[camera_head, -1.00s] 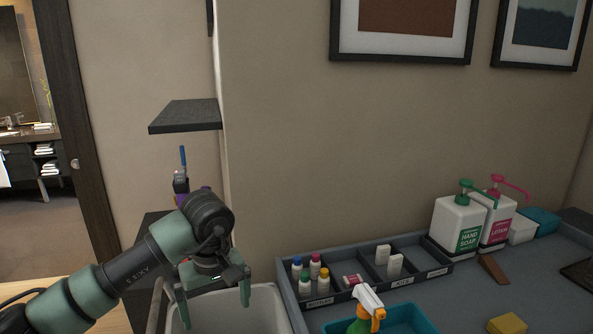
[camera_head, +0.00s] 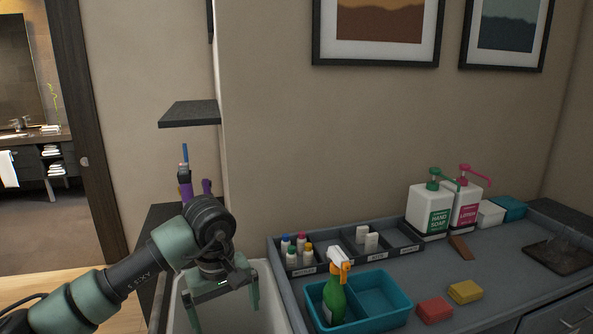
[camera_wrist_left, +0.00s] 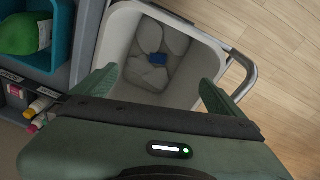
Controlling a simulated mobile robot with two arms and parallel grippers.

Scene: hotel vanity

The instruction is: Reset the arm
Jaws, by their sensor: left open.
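My left gripper (camera_head: 222,308) hangs in front of the wall, over the white bin (camera_head: 272,300) at the left end of the counter. Its two green fingers are spread apart with nothing between them. In the left wrist view my gripper (camera_wrist_left: 158,92) is open above the same bin (camera_wrist_left: 118,32). My right gripper is not in either view.
A teal divided tray (camera_head: 392,322) holds a green spray bottle (camera_head: 334,300). Behind it stands a grey organizer (camera_head: 345,262) with small bottles. Soap (camera_head: 429,212) and lotion (camera_head: 465,208) dispensers stand farther right. A dark shelf (camera_head: 190,113) juts out above my arm.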

